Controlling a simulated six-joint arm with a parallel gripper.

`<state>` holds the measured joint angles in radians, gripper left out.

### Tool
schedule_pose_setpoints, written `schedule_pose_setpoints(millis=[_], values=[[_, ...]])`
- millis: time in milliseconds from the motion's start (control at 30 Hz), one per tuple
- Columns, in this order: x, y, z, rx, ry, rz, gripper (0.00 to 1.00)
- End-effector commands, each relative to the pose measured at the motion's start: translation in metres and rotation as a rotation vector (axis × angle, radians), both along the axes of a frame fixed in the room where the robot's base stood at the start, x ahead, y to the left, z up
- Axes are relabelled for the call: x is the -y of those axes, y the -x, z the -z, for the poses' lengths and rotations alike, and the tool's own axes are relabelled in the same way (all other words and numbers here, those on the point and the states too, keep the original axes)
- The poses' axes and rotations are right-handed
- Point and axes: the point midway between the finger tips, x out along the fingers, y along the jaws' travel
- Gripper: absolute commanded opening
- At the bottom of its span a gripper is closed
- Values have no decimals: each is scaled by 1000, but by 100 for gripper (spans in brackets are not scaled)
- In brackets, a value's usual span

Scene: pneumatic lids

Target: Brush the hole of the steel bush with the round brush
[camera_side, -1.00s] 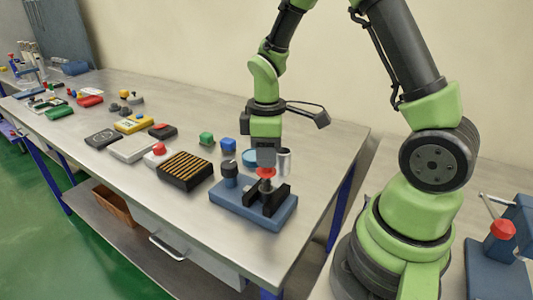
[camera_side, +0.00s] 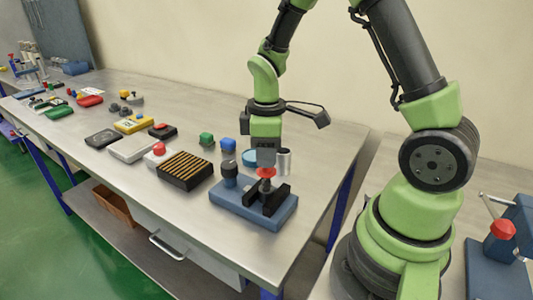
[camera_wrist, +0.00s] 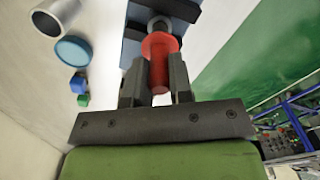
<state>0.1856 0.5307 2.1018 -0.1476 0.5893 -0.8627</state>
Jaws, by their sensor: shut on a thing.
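My gripper (camera_wrist: 157,88) points down at the blue fixture and is shut on a red handle (camera_wrist: 162,60), which I take to be the round brush's. The handle also shows in the side view (camera_side: 266,172). Below it, a greyish round part (camera_wrist: 160,25) sits between the black jaws (camera_side: 277,199) of the blue fixture (camera_side: 229,198). I cannot tell whether this part is the steel bush. The bristles and the hole are hidden, so I cannot tell how deep the brush sits.
A hollow metal cylinder (camera_side: 284,162) and a round blue thing (camera_side: 249,157) stand close behind my gripper. Blue (camera_side: 228,144) and green (camera_side: 206,139) cubes and a black slotted block (camera_side: 186,171) lie left.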

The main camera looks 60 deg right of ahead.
Motion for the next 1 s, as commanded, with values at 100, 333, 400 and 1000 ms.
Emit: schedule_pose_setpoints(millis=[100,333,400,1000], values=[[0,0,-8,3,2,0,0],[0,0,-11,0,0,0,0],[0,0,-8,-1,0,0,0],[0,-1,-8,4,1,0,0]])
